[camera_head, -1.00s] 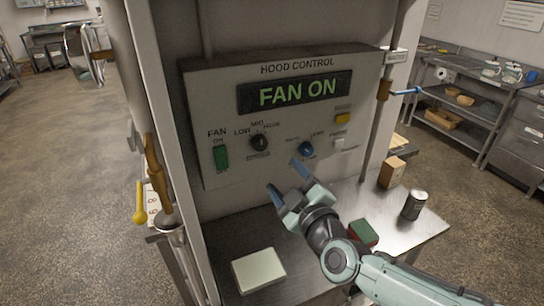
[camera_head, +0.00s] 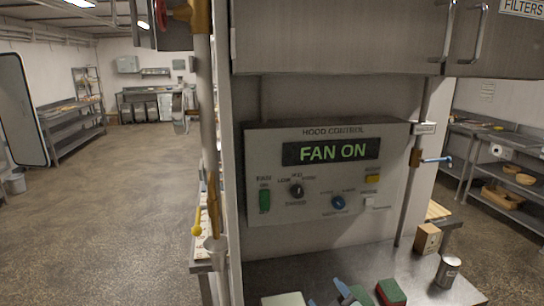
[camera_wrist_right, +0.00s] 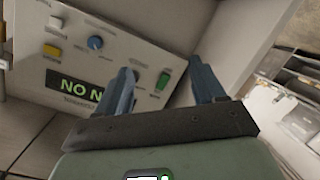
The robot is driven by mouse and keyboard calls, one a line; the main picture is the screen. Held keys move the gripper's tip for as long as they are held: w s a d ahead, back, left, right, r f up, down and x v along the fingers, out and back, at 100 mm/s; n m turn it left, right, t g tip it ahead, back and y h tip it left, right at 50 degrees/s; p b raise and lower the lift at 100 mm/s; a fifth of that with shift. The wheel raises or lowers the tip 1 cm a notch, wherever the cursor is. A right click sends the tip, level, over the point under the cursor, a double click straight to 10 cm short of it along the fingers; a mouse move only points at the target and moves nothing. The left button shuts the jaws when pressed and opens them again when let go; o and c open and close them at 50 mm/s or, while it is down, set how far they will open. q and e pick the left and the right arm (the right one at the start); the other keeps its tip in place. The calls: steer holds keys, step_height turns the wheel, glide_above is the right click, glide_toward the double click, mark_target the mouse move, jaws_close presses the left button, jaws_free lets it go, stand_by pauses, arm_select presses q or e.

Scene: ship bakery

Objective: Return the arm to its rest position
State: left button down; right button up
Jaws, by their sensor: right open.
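My right gripper (camera_head: 327,294) shows only as pale blue fingertips at the bottom edge of the head view, below the hood control panel (camera_head: 262,215). In the right wrist view my right gripper (camera_wrist_right: 162,66) has its two fingers apart with nothing between them. The panel, turned over in that view, lies beyond the fingers, which look clear of it. Its display (camera_head: 331,151) reads FAN ON. The panel carries a green fan switch (camera_head: 264,201), a black knob (camera_head: 297,190), a blue knob (camera_head: 338,202) and a yellow button (camera_head: 372,179). My left gripper is out of view.
The steel counter (camera_head: 400,272) below the panel holds a green and red block (camera_head: 391,292), a can (camera_head: 447,271), a small brown box (camera_head: 427,238) and a pale block (camera_head: 283,299). A pipe with a yellow-ended lever (camera_head: 197,230) stands at left. Open floor (camera_head: 110,200) lies further left.

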steer(key=s+d+f+m+g+h, duration=0.1)
steer(key=s+f+m+g, duration=0.25)
steer(key=f, duration=1.25)
steer(key=s+d+f+m+g, duration=0.1)
steer(key=s+f+m+g, duration=0.2)
steer(key=f, duration=1.2)
steer(key=s+a+f+m+g+y, duration=0.1)
steer(key=s+f+m+g, duration=0.2)
steer(key=s+f, duration=0.6)
steer(key=s+a+f+m+g, duration=0.1)
steer(key=s+f+m+g, duration=0.3)
steer(key=s+f, duration=0.5)
steer(key=s+g, duration=0.2)
steer(key=s, duration=0.5)
steer(key=shift+s+a+f+y, duration=0.2)
steer(key=shift+a+f+y, duration=0.1)
steer(key=shift+y, duration=0.1)
